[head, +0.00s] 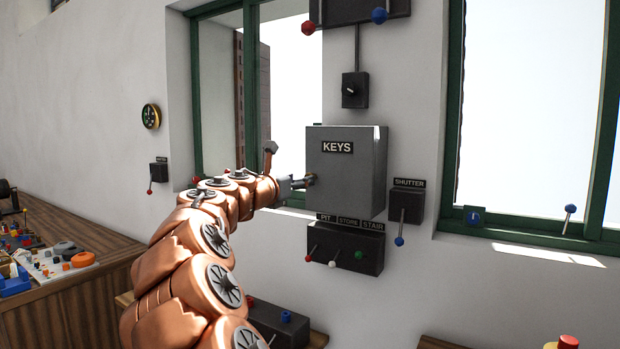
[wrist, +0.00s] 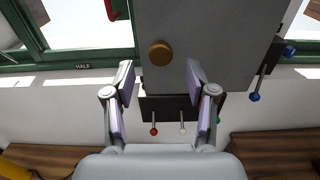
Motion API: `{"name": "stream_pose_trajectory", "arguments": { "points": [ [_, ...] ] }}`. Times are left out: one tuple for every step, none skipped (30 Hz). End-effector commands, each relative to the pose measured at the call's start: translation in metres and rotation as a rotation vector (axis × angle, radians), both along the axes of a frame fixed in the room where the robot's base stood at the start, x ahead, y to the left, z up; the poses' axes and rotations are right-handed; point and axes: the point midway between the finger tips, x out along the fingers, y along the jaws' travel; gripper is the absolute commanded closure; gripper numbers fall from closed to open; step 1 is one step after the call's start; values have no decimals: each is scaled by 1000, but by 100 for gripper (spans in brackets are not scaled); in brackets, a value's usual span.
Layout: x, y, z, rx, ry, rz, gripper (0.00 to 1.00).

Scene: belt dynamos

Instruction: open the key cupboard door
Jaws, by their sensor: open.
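The key cupboard (head: 352,178) is a grey box on the white wall, marked KEYS on its front. Its door looks shut. In the wrist view the grey door (wrist: 215,45) fills the upper middle, with a round brass knob (wrist: 160,54) near its lower left. My gripper (head: 300,182) reaches in from the left to the knob side of the door in the head view. In the wrist view my gripper (wrist: 160,75) is open, its two fingers apart on either side below the knob. Nothing is between the fingers; whether a finger touches the door I cannot tell.
A lever box (head: 345,247) marked PIT, STORE, STAIR is close under the cupboard. A SHUTTER lever (head: 405,206) is at its right, a dark switch box (head: 355,90) above. Green-framed windows stand both sides. A wooden bench (head: 60,262) with parts is at left.

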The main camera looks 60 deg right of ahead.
Motion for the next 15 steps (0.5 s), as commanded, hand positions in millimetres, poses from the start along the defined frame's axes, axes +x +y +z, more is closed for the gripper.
{"name": "stream_pose_trajectory", "arguments": {
  "points": [
    [-1,-8,1,1,-1,-3,44],
    [-1,-13,1,1,-2,-3,44],
    [0,-18,2,0,-2,-2,44],
    [0,-23,1,1,-2,-2,44],
    [0,-27,1,1,-2,-2,44],
    [1,-33,0,3,-2,-2,44],
    [1,-37,0,3,-2,-3,44],
    [0,-40,0,3,-2,-3,44],
    [1,-44,0,3,-2,-3,44],
    [1,-47,0,3,-2,-3,44],
    [1,-49,0,3,-2,-3,44],
    [1,-52,1,2,-3,-2,44],
    [1,-54,1,2,-3,-2,44],
    [1,-56,1,2,-3,-2,44],
    [1,-58,1,1,-4,-2,44]
  ]
}}
